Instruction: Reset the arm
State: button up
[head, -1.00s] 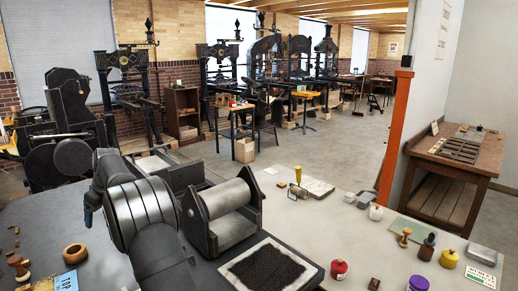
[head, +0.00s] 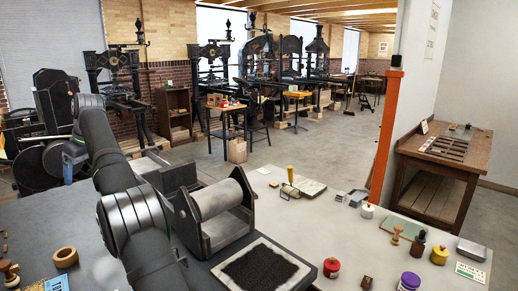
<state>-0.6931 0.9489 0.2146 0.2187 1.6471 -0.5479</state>
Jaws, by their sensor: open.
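My arm rises from the bottom of the head view over the left side of the dark bench top (head: 95,235). Its upper links reach toward the upper left, in front of a black press. A joint with a blue cap shows near the arm's far end. My gripper's fingers cannot be made out in this view. No object is seen held by the arm.
Just right of the arm stands a small roller press (head: 213,210), with a black textured bed in a pale frame (head: 312,270) before it. A red jar (head: 332,267) and purple jar (head: 409,281) stand right. An orange post (head: 384,140) rises behind.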

jog(key=w+d+m, duration=0.2)
jog(key=w+d, duration=0.5)
jog(key=d, duration=0.2)
jog(key=shift+w+d+t, duration=0.25)
jog(key=shift+t, duration=0.15)
